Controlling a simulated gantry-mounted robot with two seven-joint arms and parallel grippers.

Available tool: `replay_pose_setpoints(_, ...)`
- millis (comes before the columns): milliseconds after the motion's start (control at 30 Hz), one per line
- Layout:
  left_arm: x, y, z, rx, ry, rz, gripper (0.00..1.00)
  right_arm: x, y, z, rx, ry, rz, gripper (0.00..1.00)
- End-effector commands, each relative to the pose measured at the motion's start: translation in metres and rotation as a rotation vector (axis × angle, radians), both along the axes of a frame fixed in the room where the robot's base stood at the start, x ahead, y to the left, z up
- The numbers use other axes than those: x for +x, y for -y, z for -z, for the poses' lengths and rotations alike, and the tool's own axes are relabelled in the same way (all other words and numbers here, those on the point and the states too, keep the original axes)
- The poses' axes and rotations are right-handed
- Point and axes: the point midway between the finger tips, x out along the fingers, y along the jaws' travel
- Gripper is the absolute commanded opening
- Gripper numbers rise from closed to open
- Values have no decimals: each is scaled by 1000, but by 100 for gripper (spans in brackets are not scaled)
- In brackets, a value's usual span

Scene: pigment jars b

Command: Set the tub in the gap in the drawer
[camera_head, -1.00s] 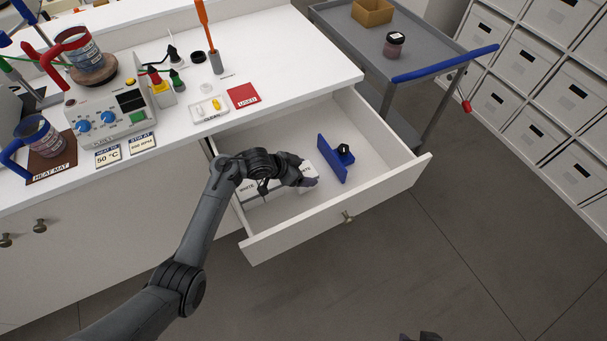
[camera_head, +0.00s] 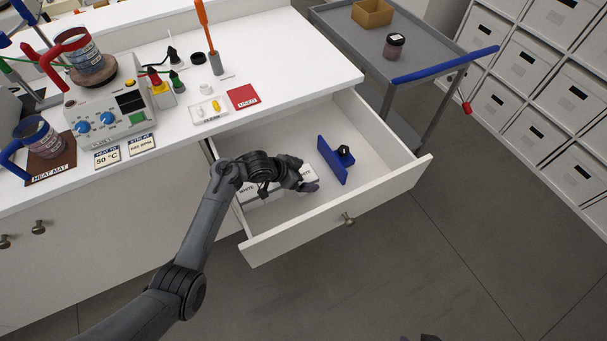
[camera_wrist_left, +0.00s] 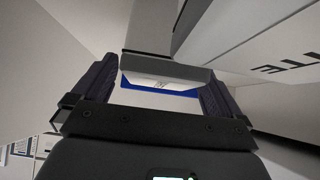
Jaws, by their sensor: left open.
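My left gripper (camera_head: 302,174) is inside the open drawer (camera_head: 285,222), low over white containers. In the left wrist view its two dark fingers (camera_wrist_left: 157,88) are apart. A pale block-like piece (camera_wrist_left: 152,30) shows between and beyond them; I cannot tell whether they touch it. A white tub lettered WHITE (camera_head: 248,189) lies in the drawer, partly under my wrist. A large lettered white face (camera_wrist_left: 285,62) fills the right of the wrist view. The gap is not clearly visible.
The drawer's right part is bare, bounded by its front and side walls. The white counter (camera_head: 290,55) above holds a hotplate (camera_head: 110,105), a clear tray (camera_head: 209,109) and a red USED card (camera_head: 243,97). A grey cart (camera_head: 425,60) stands behind, right.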

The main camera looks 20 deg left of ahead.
Motion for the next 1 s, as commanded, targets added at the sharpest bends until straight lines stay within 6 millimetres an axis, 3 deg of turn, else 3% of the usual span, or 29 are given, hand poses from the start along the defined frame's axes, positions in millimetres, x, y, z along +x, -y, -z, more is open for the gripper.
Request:
replay_pose_setpoints(600,-50,-48,-72,1,1,0,100,0,-1,-46,5,0,4,43)
replay_pose_setpoints(1000,-61,-58,-84,-1,-1,1,100,0,-2,-51,10,1,6,43)
